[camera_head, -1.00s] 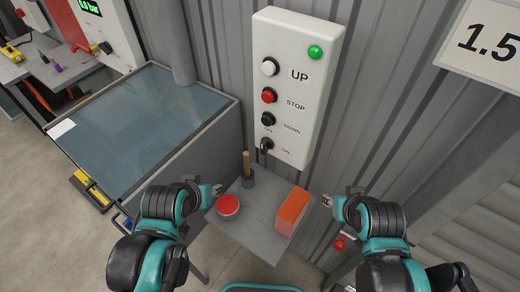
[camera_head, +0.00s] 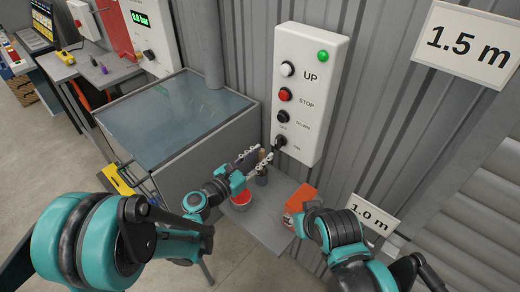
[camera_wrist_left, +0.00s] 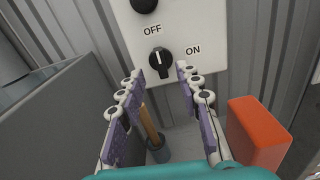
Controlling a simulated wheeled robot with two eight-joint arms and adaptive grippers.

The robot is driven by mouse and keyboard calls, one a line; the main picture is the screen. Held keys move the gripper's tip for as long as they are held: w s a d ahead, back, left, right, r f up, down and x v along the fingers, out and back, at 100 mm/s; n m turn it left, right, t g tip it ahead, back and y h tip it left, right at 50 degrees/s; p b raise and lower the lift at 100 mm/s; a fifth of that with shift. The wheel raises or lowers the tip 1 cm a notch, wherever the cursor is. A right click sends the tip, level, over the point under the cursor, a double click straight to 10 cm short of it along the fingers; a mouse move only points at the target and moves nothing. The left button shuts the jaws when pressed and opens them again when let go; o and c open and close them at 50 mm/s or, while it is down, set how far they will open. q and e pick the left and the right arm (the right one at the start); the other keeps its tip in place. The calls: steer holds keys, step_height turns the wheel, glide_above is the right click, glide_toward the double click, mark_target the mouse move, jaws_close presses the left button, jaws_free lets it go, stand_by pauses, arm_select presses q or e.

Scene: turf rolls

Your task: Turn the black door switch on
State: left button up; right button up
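The black door switch (camera_head: 280,142) is a rotary knob at the bottom of the white control panel (camera_head: 308,75). In the left wrist view the switch (camera_wrist_left: 160,61) lies between the tips of my left gripper, beyond them. Its white mark points up, nearer the OFF label (camera_wrist_left: 152,30) than the ON label (camera_wrist_left: 193,50). My left gripper (camera_head: 258,156) is open and empty, just in front of and below the switch; its open fingers also show in the wrist view (camera_wrist_left: 160,72). My right gripper (camera_head: 293,219) is by the orange box; its fingers are too unclear to judge.
Below the panel, a small grey table (camera_head: 262,224) holds a red round tin (camera_head: 241,199), a wooden-handled tool in a dark cup (camera_head: 261,178) and an orange box (camera_head: 300,198). A glass-topped grey bin (camera_head: 175,118) stands at left. Corrugated wall lies behind the panel.

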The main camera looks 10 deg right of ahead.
mark_target(276, 142)
arm_select(q)
steer(key=shift+n, duration=0.3)
steer(key=b+x, duration=0.1)
steer(key=x, duration=0.7)
steer(key=shift+a, duration=0.1)
jaws_close()
